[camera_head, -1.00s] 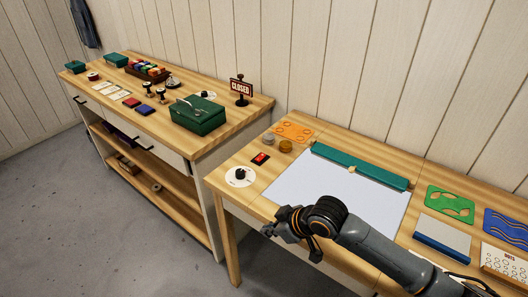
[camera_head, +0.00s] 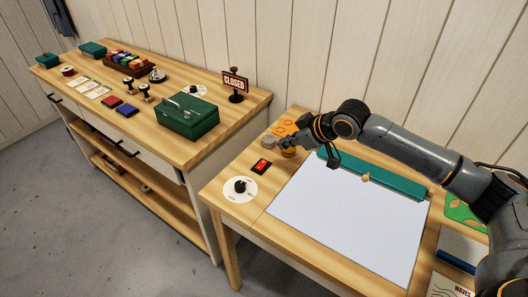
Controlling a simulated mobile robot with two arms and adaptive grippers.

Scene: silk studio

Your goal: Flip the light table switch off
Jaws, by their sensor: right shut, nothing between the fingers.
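Which way the switch is tipped is too small to tell. My left gripper is out of view.
A round white dial with a black knob (camera_head: 240,188) lies just below and left of the switch. A green bar (camera_head: 372,177) runs along the panel's back edge. Orange sheet (camera_head: 283,128) and a grey jar (camera_head: 269,141) stand behind. A green box (camera_head: 187,116) is on the left counter.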

